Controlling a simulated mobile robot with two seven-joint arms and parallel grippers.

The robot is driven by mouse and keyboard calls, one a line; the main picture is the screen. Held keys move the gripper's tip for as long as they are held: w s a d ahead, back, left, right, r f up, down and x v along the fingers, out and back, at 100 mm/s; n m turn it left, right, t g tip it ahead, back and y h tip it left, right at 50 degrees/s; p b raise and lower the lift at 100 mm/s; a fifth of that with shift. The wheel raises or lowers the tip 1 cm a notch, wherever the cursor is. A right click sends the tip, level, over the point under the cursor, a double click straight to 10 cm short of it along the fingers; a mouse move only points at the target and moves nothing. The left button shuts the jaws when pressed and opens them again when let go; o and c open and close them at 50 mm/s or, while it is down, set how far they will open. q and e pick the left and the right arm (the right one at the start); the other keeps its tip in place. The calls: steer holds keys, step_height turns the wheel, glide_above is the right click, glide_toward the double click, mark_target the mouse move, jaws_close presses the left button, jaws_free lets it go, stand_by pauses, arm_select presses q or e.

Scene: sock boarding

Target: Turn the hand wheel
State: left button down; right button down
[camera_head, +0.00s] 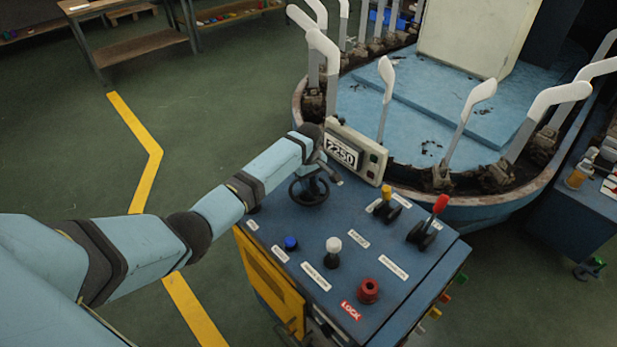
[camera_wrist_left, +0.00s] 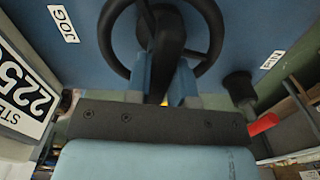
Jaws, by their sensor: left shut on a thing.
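The hand wheel (camera_head: 308,204) is a dark ring on the far left corner of the blue control console's top. It also shows in the left wrist view (camera_wrist_left: 213,35), with a dark spoke and grip across it. My left gripper (camera_head: 317,172) reaches over the wheel from the left and behind. In the left wrist view its two bluish fingers (camera_wrist_left: 167,85) are shut on the wheel's dark grip, one on each side. The exact contact is partly hidden by the gripper body. My right gripper is not in view.
A display (camera_head: 343,152) reading 2250 stands just behind the wheel. The console top (camera_head: 335,225) also carries a blue button (camera_head: 290,243), a white-knobbed lever (camera_head: 333,246), yellow and red levers and a red LOCK knob (camera_head: 368,290). Behind is a round machine with several white foot forms (camera_head: 477,97).

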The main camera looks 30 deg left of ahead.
arm_select(q)
steer(key=m+p, duration=0.2)
steer(key=shift+r+m, duration=0.25)
steer(key=shift+m, duration=0.05)
steer(key=shift+m+p, duration=0.8)
steer(key=shift+f+m+p, duration=0.1)
steer(key=shift+m+p, duration=0.4)
steer(key=shift+m, duration=0.4)
steer(key=shift+w+d+f+m+p, duration=0.1)
steer(key=shift+m+p, duration=0.65)
steer(key=shift+m, duration=1.25)
steer(key=c, duration=1)
jaws_free()
